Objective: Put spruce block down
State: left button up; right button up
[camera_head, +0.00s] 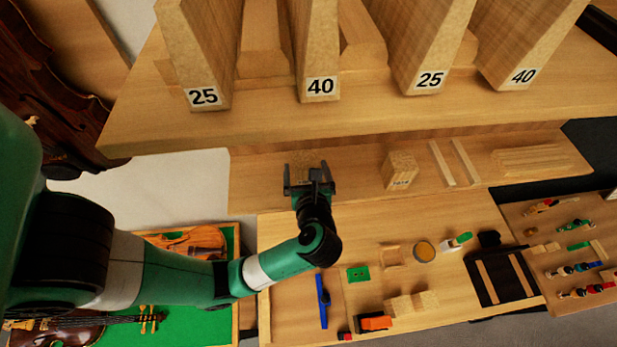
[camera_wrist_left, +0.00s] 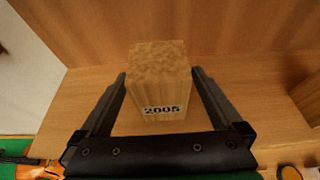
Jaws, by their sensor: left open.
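A pale wooden block marked "2005" (camera_wrist_left: 160,85) stands upright on the wooden shelf (camera_wrist_left: 235,92) in the left wrist view. My left gripper (camera_wrist_left: 160,80) is open, with one finger on each side of the block. Small gaps show between the fingers and the block. In the head view my left gripper (camera_head: 310,180) reaches over the lower shelf (camera_head: 255,185), and it largely hides the block there. My right gripper is not in view.
A second marked block (camera_head: 400,170) stands on the same shelf to the right, with strips (camera_head: 452,163) beyond it. A thick upper shelf (camera_head: 350,122) with numbered wedges overhangs the back. Small tools and parts lie on the bench (camera_head: 290,300) in front.

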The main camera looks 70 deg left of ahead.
pick_arm(q)
jog(key=p+v, duration=0.1)
jog(key=v, duration=0.6)
jog(key=shift+d+r+p, duration=0.15)
jog(key=shift+d+p, duration=0.15)
jog(key=shift+d, duration=0.05)
jog(key=shift+s+d, duration=0.1)
jog(key=shift+s, duration=0.05)
